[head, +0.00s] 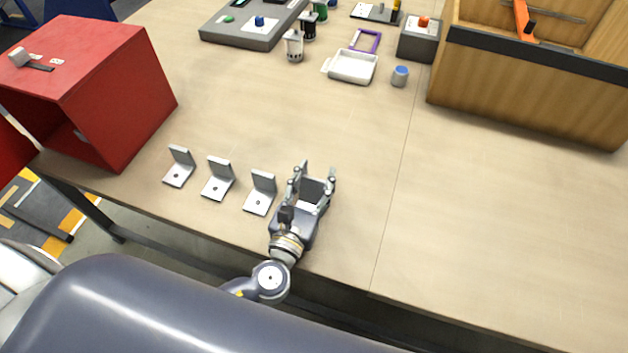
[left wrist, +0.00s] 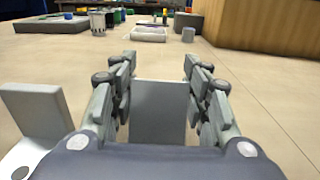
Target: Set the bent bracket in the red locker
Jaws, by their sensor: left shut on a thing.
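My left gripper (head: 316,172) is at the right end of a row of grey bent brackets, its fingers along both sides of one bracket (head: 312,190). In the left wrist view this bracket's upright plate (left wrist: 158,111) stands between the fingers (left wrist: 158,75), and the gripper is shut on it. I cannot tell whether it touches the table. Three more brackets stand to the left: the nearest (head: 261,192), a middle one (head: 218,178) and a far one (head: 179,166). The red locker (head: 143,98) stands at the table's left end, its open side only partly seen. My right gripper is not in view.
A wooden crate (head: 530,90) stands at the back right. A white tray (head: 352,67), a small grey cylinder with a blue top (head: 400,76) and a grey board (head: 245,38) are at the back. The table (head: 240,110) is clear between the brackets and these.

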